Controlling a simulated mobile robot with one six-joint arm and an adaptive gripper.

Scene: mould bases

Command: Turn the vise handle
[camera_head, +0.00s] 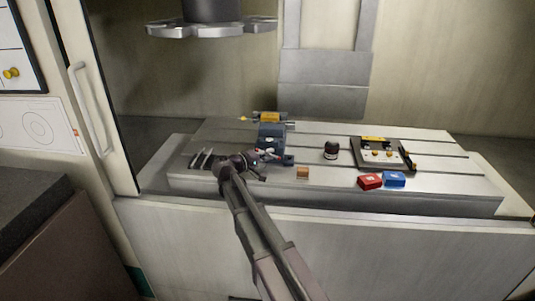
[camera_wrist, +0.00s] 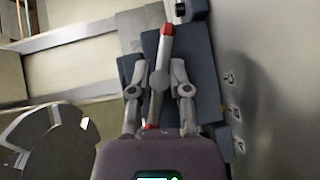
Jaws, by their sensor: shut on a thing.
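The blue vise (camera_head: 270,140) stands on the slotted machine table, left of its middle. In the wrist view its dark blue body (camera_wrist: 203,75) lies beyond my gripper. The vise handle (camera_wrist: 164,50) is a grey bar with red ends, slightly tilted, with a round hub at its middle. My gripper (camera_wrist: 158,82) is shut on the handle, with one finger on each side near the hub. In the head view my gripper (camera_head: 252,167) is at the front left of the vise, and my arm hides most of the handle there.
A small orange-brown block (camera_head: 302,173), a black round part (camera_head: 331,149), a red box (camera_head: 370,181) and a blue box (camera_head: 394,179) are on the table. A machine spindle (camera_head: 212,25) hangs above.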

